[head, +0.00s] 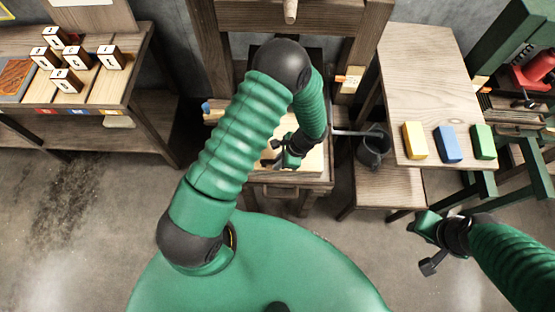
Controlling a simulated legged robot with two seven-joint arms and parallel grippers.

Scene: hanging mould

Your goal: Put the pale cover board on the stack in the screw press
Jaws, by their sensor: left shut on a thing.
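The screw press (213,50) is a wooden frame at the top centre, largely behind my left arm. A pale board (313,160) lies low in the press, partly hidden by my arm. It looks like the cover board, but the stack under it is hard to make out. My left gripper (277,158) points down at this board and is shut on its near part; the fingertips are small and dark. My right gripper (428,246) hangs over the floor at the lower right, away from the press, with nothing visible in it. Its finger gap is unclear.
A wooden table (425,70) at the right bears a yellow block (415,141), a blue block (448,144) and a green block (483,141). A dark can (371,147) stands beside the press. A left bench (130,85) holds several lettered blocks. The floor between is clear.

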